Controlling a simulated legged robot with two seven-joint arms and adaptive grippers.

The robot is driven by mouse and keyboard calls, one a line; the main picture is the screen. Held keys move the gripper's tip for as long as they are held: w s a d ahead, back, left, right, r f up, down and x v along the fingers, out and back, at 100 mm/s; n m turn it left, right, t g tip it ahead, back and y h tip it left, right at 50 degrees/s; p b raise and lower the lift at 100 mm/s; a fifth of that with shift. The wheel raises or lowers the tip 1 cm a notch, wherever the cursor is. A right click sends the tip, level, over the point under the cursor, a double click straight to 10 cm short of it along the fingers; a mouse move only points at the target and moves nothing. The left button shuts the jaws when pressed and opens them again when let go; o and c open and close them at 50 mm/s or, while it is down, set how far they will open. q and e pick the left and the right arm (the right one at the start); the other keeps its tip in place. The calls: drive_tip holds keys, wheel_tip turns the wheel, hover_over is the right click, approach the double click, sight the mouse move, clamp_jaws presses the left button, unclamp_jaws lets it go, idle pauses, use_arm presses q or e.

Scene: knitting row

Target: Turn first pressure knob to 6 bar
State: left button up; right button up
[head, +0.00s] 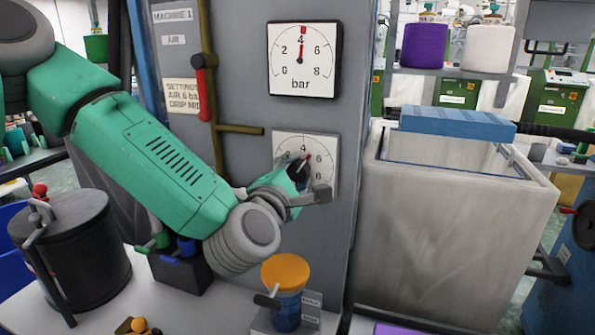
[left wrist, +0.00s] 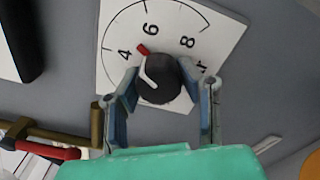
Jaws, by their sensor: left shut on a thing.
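The black pressure knob (head: 299,173) sits on a square white dial plate (head: 290,142) on the grey panel. It also shows in the left wrist view (left wrist: 162,82), with a white pointer and a red tip. The red tip points between the 4 and the 6 on the dial. My left gripper (head: 302,184) is shut on the knob, a finger on each side of it, as the left wrist view shows. The gauge (head: 317,57) above, marked bar, has its red needle at about 4. My right gripper is not in view.
A red lever (head: 204,88) on a brass pipe (head: 240,130) is left of the dials. Below stand a jar with an orange lid (head: 286,272) and a black pot (head: 75,250). A big grey tank (head: 445,235) with a blue block (head: 455,124) stands right.

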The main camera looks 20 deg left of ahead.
use_arm(q)
drive_tip(key=m, duration=0.2)
drive_tip(key=m+p, duration=0.1)
drive_tip(key=m, duration=0.1)
drive_tip(key=shift+s+d+f+m, duration=0.1)
drive_tip(key=shift+f+m, duration=0.05)
drive_tip(key=shift+m, duration=0.85)
drive_tip(key=shift+f, duration=0.15)
drive_tip(key=o, duration=1.2)
drive_tip(key=shift+c, duration=0.2)
drive_tip(key=shift+r, duration=0.2)
drive_tip(key=shift+s, duration=0.15)
drive_tip(key=s, duration=0.7)
drive_tip(key=shift+s+f, duration=0.1)
